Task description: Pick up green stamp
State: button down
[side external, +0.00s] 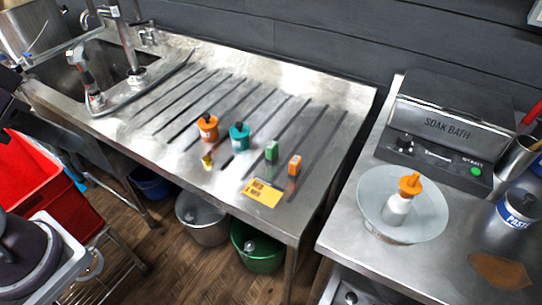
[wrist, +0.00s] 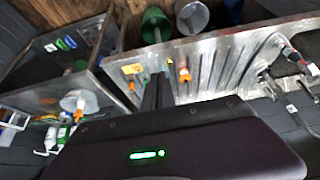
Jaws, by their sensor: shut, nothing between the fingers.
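The green stamp (side external: 271,150) is a small upright block, green with a pale face, standing on the ribbed steel drainboard (side external: 150,128) in the side view. It stands just left of an orange block (side external: 294,165) and right of a teal jar (side external: 240,138). My gripper (wrist: 158,78) is shut and empty, apart from the objects. I cannot make out its fingers in the side view.
An orange-topped jar (side external: 207,128), a small yellow item (side external: 207,162) and a yellow card (side external: 261,193) share the drainboard. The sink with taps is at left. A soak bath (side external: 435,125) and a bowl (side external: 372,220) with an orange-capped bottle stand on the right counter.

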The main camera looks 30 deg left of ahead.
dwell(0.4)
jog(key=c, duration=0.9)
grip_release()
